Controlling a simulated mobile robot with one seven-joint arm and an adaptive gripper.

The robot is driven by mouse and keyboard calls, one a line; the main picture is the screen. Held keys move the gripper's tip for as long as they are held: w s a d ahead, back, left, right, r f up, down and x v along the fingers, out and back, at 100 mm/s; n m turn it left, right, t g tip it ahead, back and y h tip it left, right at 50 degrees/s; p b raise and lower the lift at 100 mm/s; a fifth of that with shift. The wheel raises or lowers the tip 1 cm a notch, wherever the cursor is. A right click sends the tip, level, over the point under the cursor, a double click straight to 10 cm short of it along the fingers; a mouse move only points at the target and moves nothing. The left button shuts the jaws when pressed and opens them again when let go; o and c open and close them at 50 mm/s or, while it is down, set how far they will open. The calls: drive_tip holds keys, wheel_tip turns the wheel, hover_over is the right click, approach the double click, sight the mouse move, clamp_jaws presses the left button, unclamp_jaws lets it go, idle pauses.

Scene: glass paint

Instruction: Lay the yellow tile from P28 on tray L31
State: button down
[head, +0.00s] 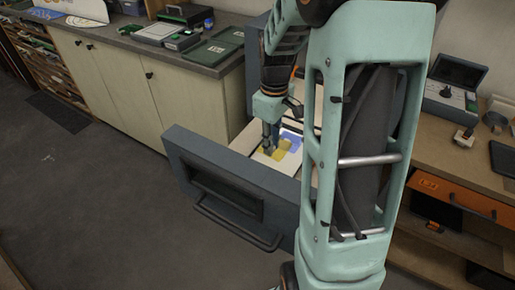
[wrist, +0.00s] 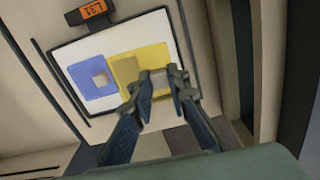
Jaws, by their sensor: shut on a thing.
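Tray L31, a white panel with a dark rim (wrist: 68,48), lies inside an open drawer. Its orange L31 label (wrist: 92,10) is at the top of the wrist view. A blue tile (wrist: 78,76) with a pale square middle lies on the tray's left part. The yellow tile (wrist: 153,52) is beside it on the right, over the tray. My gripper (wrist: 160,88) is shut on the yellow tile's near part, around its pale square middle. In the head view my gripper (head: 268,150) reaches down into the drawer. I cannot tell whether the yellow tile touches the tray.
The grey drawer front (head: 228,178) with its bar handle stands pulled out into the room. A counter (head: 150,45) with cases and green boards is behind at left. A wooden bench (head: 475,155) stands at right.

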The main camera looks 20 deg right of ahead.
drive_tip(key=shift+w+f+n, duration=0.1)
drive_tip(key=shift+f+n, duration=0.2)
drive_tip(key=shift+f, duration=0.15)
drive_tip(key=shift+f+b, duration=2.65)
drive_tip(key=shift+f, duration=0.55)
drive_tip(key=shift+f, duration=0.1)
drive_tip(key=c, duration=1.8)
unclamp_jaws()
drive_tip(key=shift+o, duration=0.2)
drive_tip(key=shift+r+p, duration=2.75)
drive_tip(key=shift+r, duration=0.8)
